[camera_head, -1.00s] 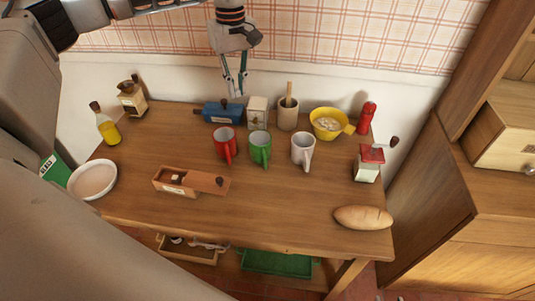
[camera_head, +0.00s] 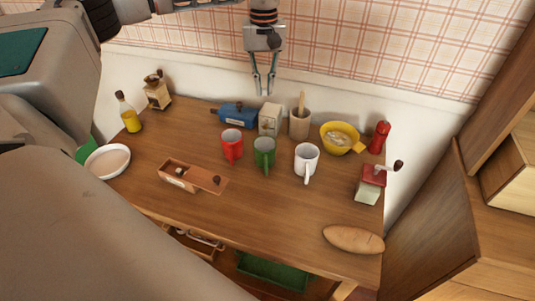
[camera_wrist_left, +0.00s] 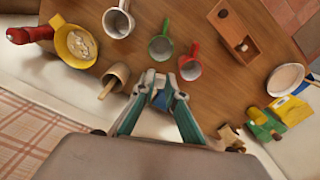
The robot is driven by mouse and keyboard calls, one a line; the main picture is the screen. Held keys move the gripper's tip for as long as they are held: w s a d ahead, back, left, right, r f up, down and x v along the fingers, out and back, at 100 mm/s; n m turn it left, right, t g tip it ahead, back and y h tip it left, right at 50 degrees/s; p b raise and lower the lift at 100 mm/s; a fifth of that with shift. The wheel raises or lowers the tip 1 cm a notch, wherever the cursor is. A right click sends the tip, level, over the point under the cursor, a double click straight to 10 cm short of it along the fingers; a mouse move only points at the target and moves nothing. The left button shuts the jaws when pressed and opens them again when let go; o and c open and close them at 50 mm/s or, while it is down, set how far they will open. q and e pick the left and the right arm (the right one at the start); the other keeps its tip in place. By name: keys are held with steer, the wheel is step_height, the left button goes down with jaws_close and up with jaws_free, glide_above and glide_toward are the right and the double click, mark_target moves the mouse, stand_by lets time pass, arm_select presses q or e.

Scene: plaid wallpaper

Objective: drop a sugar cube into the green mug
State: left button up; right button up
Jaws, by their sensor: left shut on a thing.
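The green mug (camera_head: 264,152) stands upright on the table between the red mug and the white mug; it also shows in the left wrist view (camera_wrist_left: 160,48). My left gripper (camera_head: 263,92) points down above the table's back edge, behind and above the green mug. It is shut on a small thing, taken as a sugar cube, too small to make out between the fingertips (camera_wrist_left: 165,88). The wooden sugar box (camera_head: 176,180) lies front left of the mugs with its lid slid to the right; a small pale thing shows in its open part. My right gripper is not in view.
The red mug (camera_head: 232,144) and white mug (camera_head: 306,160) flank the green one. The table's front middle is clear; bread (camera_head: 353,239) lies front right.

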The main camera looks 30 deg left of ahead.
arm_select(q)
glide_toward(265, 140)
steer(key=s+d+f, duration=0.1)
steer(key=s+f, duration=0.1)
steer(key=shift+s+d+f, duration=0.1)
steer(key=shift+d+f, duration=0.05)
steer(key=shift+f, duration=2.15)
steer(key=shift+f, duration=0.45)
steer(key=shift+f, duration=0.15)
steer(key=o, duration=0.3)
steer(key=shift+o, duration=0.5)
